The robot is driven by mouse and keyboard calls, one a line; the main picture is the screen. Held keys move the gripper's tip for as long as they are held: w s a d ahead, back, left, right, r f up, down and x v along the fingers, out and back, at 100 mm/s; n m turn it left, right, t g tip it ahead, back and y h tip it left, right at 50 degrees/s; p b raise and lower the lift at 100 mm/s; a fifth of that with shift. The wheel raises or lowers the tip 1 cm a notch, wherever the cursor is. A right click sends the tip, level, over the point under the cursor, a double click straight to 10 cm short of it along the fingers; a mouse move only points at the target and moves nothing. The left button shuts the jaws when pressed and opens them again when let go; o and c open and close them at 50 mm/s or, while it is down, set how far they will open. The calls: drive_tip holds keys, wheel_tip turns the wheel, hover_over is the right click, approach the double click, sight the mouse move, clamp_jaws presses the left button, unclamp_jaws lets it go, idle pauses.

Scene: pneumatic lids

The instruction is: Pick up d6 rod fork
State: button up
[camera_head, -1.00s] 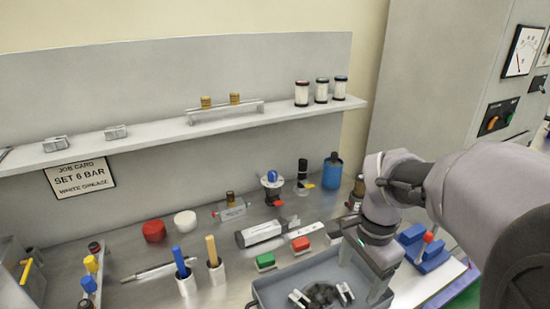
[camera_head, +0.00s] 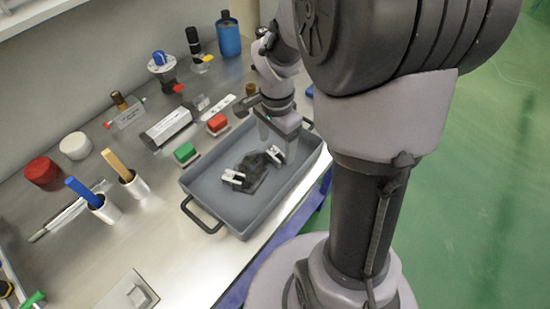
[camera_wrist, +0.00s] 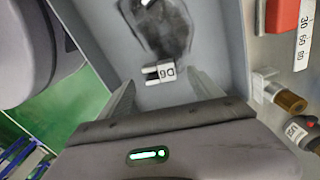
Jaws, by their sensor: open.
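The d6 rod fork (camera_wrist: 161,73) is a small pale metal piece with a "D6" label, lying in the grey tray (camera_head: 195,207). In the head view the fork (camera_head: 275,155) lies near the tray's right part. A second similar fork (camera_head: 233,178) lies further left in the tray, beside a dark patch (camera_head: 252,168). My gripper (camera_head: 279,139) is over the tray close to the d6 fork. In the wrist view my gripper (camera_wrist: 163,88) is open, its two fingers apart, with the fork just ahead between their tips. I cannot tell its exact height above the fork.
The tray walls stand around the forks. Green (camera_head: 186,154) and red (camera_head: 217,124) blocks sit just outside the tray. Two white cups (camera_head: 133,184) with blue and tan handles stand to the left. A blue bottle (camera_head: 228,35) stands at the back.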

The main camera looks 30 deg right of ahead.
sight(277, 154)
wheel_tip(277, 154, down, 3)
drive_tip(key=shift+s+f+b, duration=0.1)
drive_tip(key=shift+b, duration=0.35)
drive_tip(key=shift+r, duration=0.2)
drive_tip(key=shift+c, duration=0.4)
drive_tip(key=c, duration=1.4)
